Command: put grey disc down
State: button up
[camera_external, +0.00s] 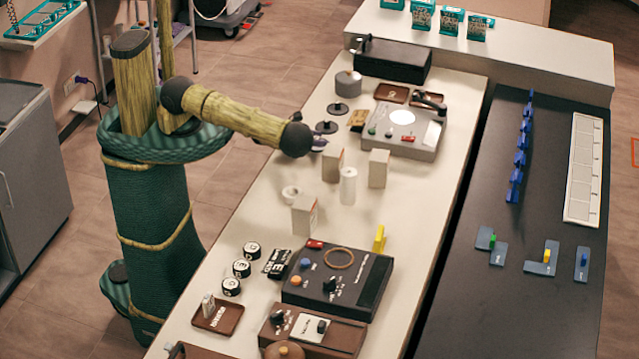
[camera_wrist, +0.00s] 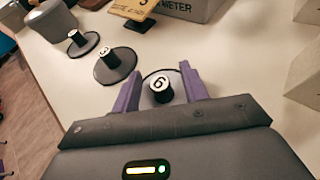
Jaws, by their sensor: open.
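A grey disc with a black knob marked 6 (camera_wrist: 161,90) sits on the white counter in the wrist view. My gripper (camera_wrist: 159,71) is open, with one purple finger on each side of the knob and gaps visible between. The disc's near part is hidden behind my gripper body. In the external view my gripper (camera_external: 318,149) is mostly hidden by my arm's end, low over the counter. Two similar discs lie in a row beyond it: the nearer disc (camera_wrist: 104,72) and the farther disc (camera_wrist: 76,50). They also show in the external view (camera_external: 326,128) (camera_external: 337,112).
A grey round pot (camera_external: 348,84) stands beyond the discs. A wooden number plate (camera_external: 358,120) leans by the meter console (camera_external: 400,133). Pale boxes (camera_external: 333,165) (camera_external: 378,168) and a white roll (camera_external: 348,187) stand close to my gripper. Bare counter (camera_wrist: 240,75) lies to its right.

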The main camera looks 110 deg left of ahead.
dwell(0.4)
grip_shut()
notch_tip(320, 180, up, 10)
jog(key=p, duration=0.2)
jog(key=shift+p, duration=0.35)
dwell(0.5)
